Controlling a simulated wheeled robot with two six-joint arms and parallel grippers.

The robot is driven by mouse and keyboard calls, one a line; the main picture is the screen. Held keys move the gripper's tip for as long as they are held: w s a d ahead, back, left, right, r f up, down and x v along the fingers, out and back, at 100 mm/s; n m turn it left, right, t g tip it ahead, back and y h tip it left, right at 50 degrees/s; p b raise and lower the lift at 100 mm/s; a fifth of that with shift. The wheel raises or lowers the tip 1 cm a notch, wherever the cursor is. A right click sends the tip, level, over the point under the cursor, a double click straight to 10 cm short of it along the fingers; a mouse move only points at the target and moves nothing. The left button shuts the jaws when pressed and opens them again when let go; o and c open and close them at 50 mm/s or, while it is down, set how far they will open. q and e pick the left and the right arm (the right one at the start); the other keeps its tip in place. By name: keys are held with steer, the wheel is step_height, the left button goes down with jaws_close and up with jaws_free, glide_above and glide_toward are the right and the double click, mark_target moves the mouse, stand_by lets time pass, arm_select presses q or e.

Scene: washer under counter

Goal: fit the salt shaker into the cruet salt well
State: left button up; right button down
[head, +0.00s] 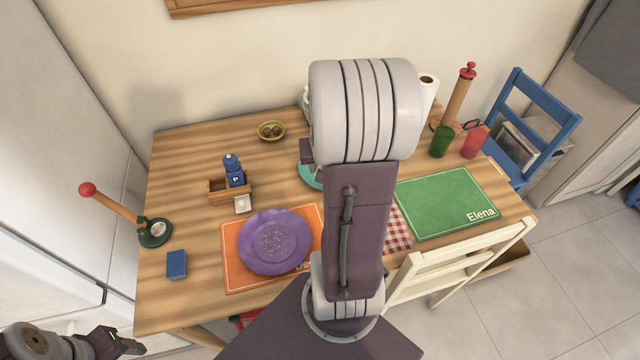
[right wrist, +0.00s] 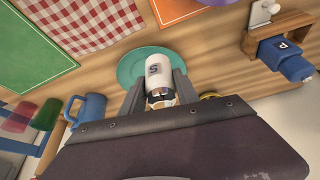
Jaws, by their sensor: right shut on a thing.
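The white salt shaker (right wrist: 157,68), marked S, is between the fingers of my right gripper (right wrist: 160,88) in the right wrist view. The gripper is shut on it. My arm hides the shaker in the head view. The wooden cruet (head: 232,198) stands on the table left of my right arm; its left well (head: 215,186) looks empty. A blue shaker (head: 234,170) stands in its right part. In the right wrist view the cruet (right wrist: 280,25) and blue shaker (right wrist: 285,57), marked P, are at upper right, apart from the salt shaker. My left gripper (head: 128,345) is at lower left, off the table.
A teal plate (right wrist: 126,72) lies below the held shaker. A white item (head: 242,204) lies in front of the cruet. A purple plate (head: 273,242) sits on an orange mat (head: 240,281). A yellow bowl (head: 271,131) is behind. Bare wood lies left of the cruet.

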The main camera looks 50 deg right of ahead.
steer(key=w+a+f+b, duration=0.1)
steer(key=w+f, duration=0.1)
steer(key=w, duration=0.1)
steer(key=w+a+f+b, duration=0.1)
steer(key=w+f, duration=0.1)
steer(key=w, duration=0.2)
steer(key=w+a+f+b, duration=0.1)
steer(key=w+f, duration=0.1)
steer(key=w, duration=0.1)
steer(key=shift+w+f, duration=0.3)
steer(key=shift+f, duration=0.05)
step_height(320, 180, down, 3)
steer(key=shift+f+b, duration=0.15)
steer(key=shift+b, duration=0.75)
steer(key=shift+f, duration=0.4)
steer(key=shift+r, duration=0.1)
steer(key=c, duration=0.9)
jaws_free()
